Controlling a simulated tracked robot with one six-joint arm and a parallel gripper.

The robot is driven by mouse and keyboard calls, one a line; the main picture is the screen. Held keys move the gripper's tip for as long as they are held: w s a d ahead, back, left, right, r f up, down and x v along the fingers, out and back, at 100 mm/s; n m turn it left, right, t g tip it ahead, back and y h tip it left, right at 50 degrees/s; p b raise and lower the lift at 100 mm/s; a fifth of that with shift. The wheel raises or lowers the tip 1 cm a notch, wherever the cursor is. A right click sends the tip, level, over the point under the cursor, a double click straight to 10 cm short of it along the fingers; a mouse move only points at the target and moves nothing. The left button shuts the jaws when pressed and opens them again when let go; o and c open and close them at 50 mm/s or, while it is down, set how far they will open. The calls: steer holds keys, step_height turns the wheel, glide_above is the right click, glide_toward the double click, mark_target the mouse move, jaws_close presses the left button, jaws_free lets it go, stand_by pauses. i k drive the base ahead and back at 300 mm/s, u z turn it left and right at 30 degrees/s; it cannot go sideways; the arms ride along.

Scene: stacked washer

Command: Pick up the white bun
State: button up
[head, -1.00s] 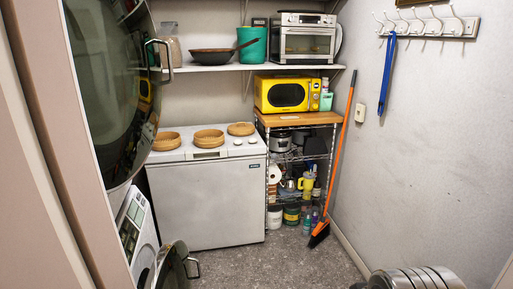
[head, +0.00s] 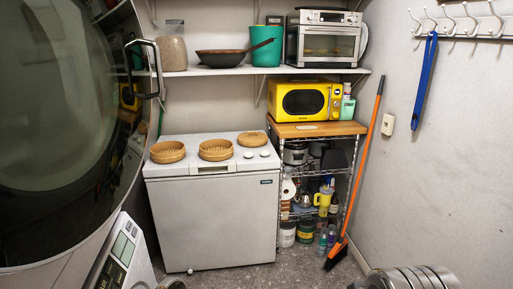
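Two small white buns show on the right of the white chest freezer's top, a left bun (head: 249,155) and a right bun (head: 264,153). I cannot see whether anything lies inside the steamers. My gripper is not in view.
A large open round washer door (head: 55,110) fills the left side. A metal shelf rack with a yellow microwave (head: 306,100) stands right of the freezer. An orange broom (head: 357,170) leans at the wall. Metal cylinders (head: 412,279) lie at the lower right.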

mark_target(265, 153)
steer(key=u, duration=0.2)
steer(key=i, duration=1.4)
steer(key=u, duration=0.4)
steer(key=i, duration=1.6)
steer(key=u, duration=0.25)
